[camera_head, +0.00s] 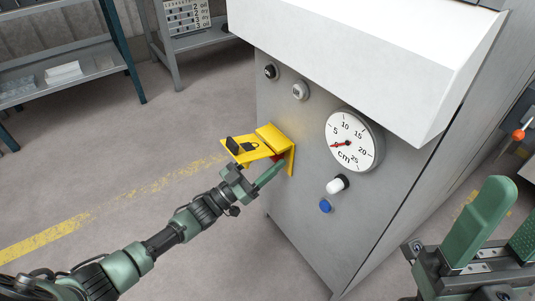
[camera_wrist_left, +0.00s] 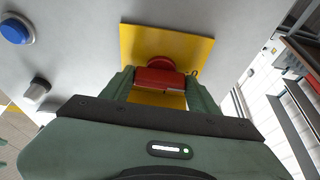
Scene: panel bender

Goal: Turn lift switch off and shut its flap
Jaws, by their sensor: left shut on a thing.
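The yellow flap (camera_head: 255,146) of the lift switch stands raised, sticking out from the machine's front in the head view. Below it, the red lift switch (camera_wrist_left: 160,75) sits on a yellow backing plate (camera_wrist_left: 199,48) in the left wrist view. My left gripper (camera_wrist_left: 160,92) is shut on the red switch handle, one finger on each side. In the head view my left gripper (camera_head: 266,176) is under the raised flap, and the switch is mostly hidden. My right gripper (camera_head: 505,228) is open and empty at the lower right, away from the switch.
The grey machine front carries a round cm dial (camera_head: 354,141), a white-and-black knob (camera_head: 337,184), a blue button (camera_head: 325,206) and two upper knobs. A white hood (camera_head: 370,55) overhangs them. Shelves (camera_head: 65,75) stand at the back left. The floor left of the machine is clear.

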